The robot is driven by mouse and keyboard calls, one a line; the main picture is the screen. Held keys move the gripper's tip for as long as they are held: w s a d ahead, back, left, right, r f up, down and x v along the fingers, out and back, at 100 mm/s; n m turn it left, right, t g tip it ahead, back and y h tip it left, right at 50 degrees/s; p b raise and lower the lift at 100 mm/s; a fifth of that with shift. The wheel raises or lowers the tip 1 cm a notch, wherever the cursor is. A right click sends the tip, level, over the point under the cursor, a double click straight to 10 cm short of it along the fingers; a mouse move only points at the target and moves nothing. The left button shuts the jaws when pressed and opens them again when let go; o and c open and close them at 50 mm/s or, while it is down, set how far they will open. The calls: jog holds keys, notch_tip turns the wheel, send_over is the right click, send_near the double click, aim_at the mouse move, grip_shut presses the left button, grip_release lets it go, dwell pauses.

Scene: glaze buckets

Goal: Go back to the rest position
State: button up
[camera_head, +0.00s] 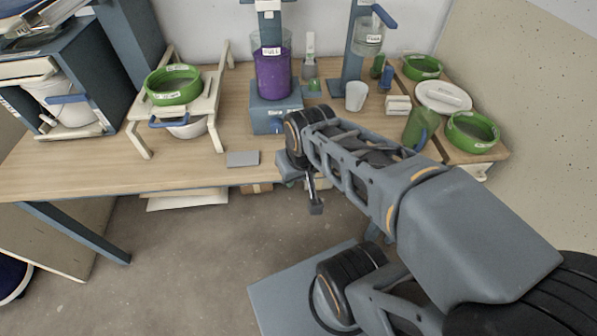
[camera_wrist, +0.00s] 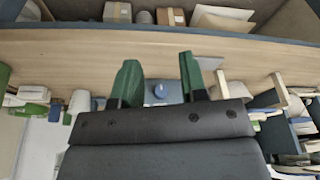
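My gripper (camera_wrist: 160,80) shows in the wrist view with its two green fingers well apart and nothing between them. Beyond the gap is the blue base (camera_wrist: 163,92) of the purple-filled container, with a round blue knob. In the head view my arm reaches from the lower right toward the table's front edge. The gripper end (camera_head: 315,205) hangs just in front of that edge, over the floor, and is partly hidden by my arm.
The wooden table (camera_head: 90,168) holds a purple-filled container (camera_head: 272,72), a white cup (camera_head: 356,96) and a green tub on a cream stand (camera_head: 198,112). A grey plate (camera_head: 242,159) lies near the front edge. A green-rimmed sieve (camera_head: 472,132) is at right.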

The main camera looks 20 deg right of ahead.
jog(key=shift+r, duration=0.1)
notch_tip(320, 180, up, 10)
jog(key=p, duration=0.8)
jog(key=shift+s+f+t, duration=0.15)
jog(key=shift+f+t, duration=0.05)
jog(key=shift+t, duration=0.1)
